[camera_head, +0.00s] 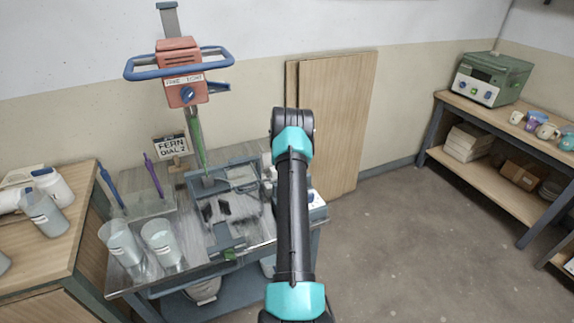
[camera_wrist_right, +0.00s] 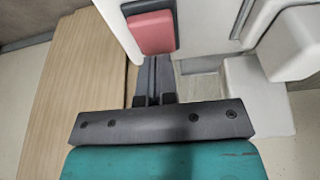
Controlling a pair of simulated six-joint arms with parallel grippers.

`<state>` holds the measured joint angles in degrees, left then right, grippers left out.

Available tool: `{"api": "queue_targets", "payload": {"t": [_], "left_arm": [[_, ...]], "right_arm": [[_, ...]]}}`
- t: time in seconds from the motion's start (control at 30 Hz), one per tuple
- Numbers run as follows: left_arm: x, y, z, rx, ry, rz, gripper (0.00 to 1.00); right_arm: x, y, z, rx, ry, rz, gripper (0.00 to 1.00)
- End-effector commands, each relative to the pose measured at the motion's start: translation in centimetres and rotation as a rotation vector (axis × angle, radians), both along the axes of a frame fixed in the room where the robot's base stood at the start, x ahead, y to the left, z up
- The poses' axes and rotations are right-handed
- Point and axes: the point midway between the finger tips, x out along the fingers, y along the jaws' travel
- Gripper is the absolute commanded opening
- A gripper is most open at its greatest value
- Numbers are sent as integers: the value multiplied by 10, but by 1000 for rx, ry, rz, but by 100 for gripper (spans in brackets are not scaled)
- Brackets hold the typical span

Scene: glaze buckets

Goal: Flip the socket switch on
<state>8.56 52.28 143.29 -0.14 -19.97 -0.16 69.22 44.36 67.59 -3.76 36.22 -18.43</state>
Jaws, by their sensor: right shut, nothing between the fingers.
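A red rocker switch (camera_wrist_right: 152,32) in a dark frame is set in a white housing (camera_wrist_right: 118,28) in the right wrist view. My right gripper (camera_wrist_right: 153,78) is shut and empty, its fingertips just below the switch in that picture. I cannot tell whether they touch it. In the head view my right arm reaches up the middle over the bench and hides the gripper and the switch. A white boxy part (camera_head: 316,200) shows just right of the arm. My left gripper is not in view.
A steel bench (camera_head: 120,283) holds two clear buckets (camera_head: 162,242) and a mixer with an orange head (camera_head: 180,62) and blue handle. A wooden board (camera_head: 340,115) leans on the wall behind. A shelf (camera_head: 490,177) stands right. The floor between is clear.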

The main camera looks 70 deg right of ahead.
Motion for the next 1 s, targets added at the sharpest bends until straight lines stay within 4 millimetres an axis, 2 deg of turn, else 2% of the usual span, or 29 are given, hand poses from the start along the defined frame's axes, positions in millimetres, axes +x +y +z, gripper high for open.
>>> {"api": "queue_targets", "payload": {"t": [0.03, 0.13, 1.0], "left_arm": [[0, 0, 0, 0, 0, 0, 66], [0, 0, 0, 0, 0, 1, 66], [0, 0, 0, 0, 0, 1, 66]], "right_arm": [[0, 4, -9, 12, 2, 0, 0], [0, 5, -11, 14, 3, 1, 0], [-13, 19, -9, 22, 6, -2, 0]]}}
